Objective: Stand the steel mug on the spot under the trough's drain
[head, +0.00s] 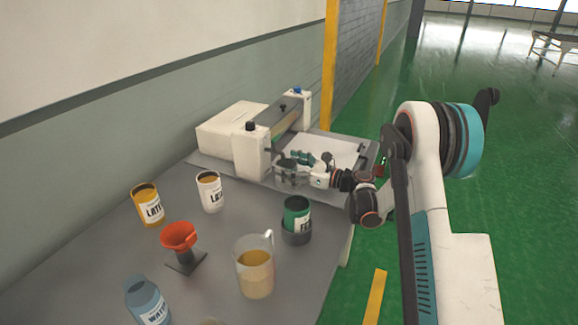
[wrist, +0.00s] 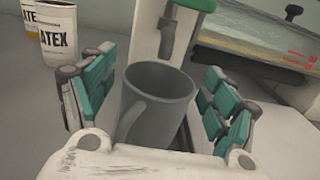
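The steel mug (wrist: 157,98) is plain grey and stands upright, with its handle turned toward my wrist camera. It is between the fingers of my gripper (wrist: 160,92). The teal-padded fingers are on either side of it, apart, with narrow gaps at the mug's sides. The drain spout (wrist: 168,38) hangs from a white post just behind and above the mug's rim. The trough (wrist: 265,60) extends to the upper right. In the head view my gripper (head: 305,168) is beside the white post, and fingers partly cover the mug. The spot under the mug is hidden.
White latex tin (head: 210,192), yellow latex tin (head: 149,205), red funnel (head: 179,238) on a stand, clear jug (head: 255,270), green tin (head: 297,215) in a dark holder and blue bottle (head: 146,298) stand on the grey table (head: 100,262). The table's right edge drops to green floor.

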